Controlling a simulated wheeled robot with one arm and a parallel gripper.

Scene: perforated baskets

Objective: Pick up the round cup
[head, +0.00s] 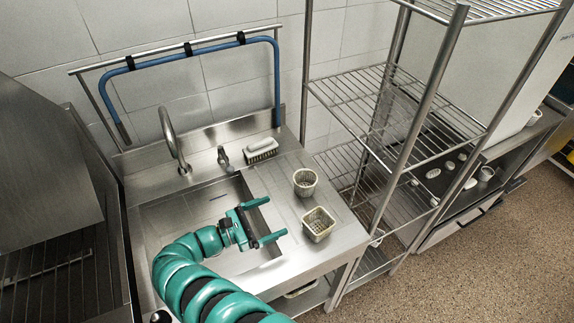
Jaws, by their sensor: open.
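A round perforated cup (305,182) stands upright on the steel drainboard to the right of the sink. A square perforated basket (318,224) stands just in front of it, nearer the drainboard's front right edge. My gripper (271,220) is open and empty, its two teal fingers pointing right toward the two containers. It is over the right side of the sink, left of the square basket and lower left of the round cup. It appears apart from both.
A brush (261,150) lies at the back of the drainboard. A faucet (172,140) rises behind the sink basin (190,215). A wire shelf rack (395,105) stands close on the right. The drainboard around the cup is mostly clear.

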